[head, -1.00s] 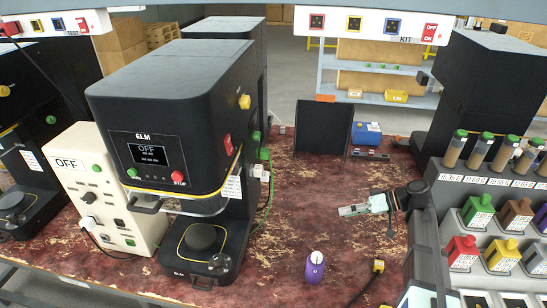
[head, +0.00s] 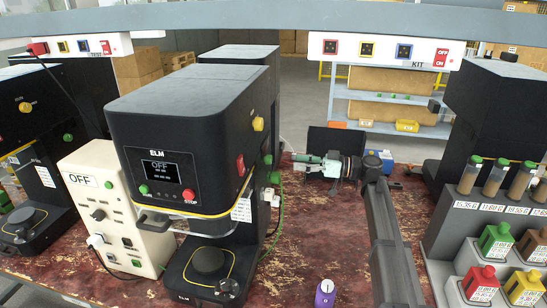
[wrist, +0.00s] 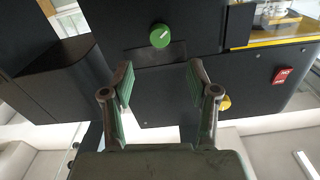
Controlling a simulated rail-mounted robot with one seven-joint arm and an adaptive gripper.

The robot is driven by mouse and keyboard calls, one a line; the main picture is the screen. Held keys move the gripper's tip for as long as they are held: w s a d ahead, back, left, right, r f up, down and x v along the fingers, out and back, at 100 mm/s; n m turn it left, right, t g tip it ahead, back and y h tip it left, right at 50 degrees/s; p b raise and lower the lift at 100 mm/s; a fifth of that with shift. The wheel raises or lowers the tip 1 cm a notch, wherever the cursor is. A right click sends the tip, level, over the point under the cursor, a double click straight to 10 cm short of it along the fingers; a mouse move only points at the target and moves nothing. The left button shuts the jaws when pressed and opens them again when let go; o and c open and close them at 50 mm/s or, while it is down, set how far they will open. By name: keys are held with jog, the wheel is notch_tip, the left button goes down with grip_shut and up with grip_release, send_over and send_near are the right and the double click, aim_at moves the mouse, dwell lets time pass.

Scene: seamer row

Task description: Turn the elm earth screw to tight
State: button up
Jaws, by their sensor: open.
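The elm machine (head: 190,110) is a black seamer marked ELM at the left of the head view. The green earth screw (head: 268,159) is on its right side; a green wire hangs below. In the wrist view the screw (wrist: 160,36) is a round green knob with a pale slanted mark, on the dark side panel. My gripper (head: 288,159) reaches left toward this side in the head view. In the wrist view my gripper (wrist: 160,76) is open and empty, its green-padded fingers apart. The screw lies ahead, above the fingertips in the picture, not between them.
A red switch (wrist: 283,75) and a yellow knob (wrist: 224,102) share the panel, right of the fingers. A cream box marked OFF (head: 105,200) stands left of the machine. A purple bottle (head: 325,293) stands on the front of the worn red bench (head: 310,235). Coloured containers stand at right.

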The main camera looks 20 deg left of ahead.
aim_at(269, 159)
jog(key=s+a+p, duration=0.1)
jog(key=a+p, duration=0.1)
jog(key=a, duration=0.7)
jog(key=shift+s, duration=0.15)
grip_shut()
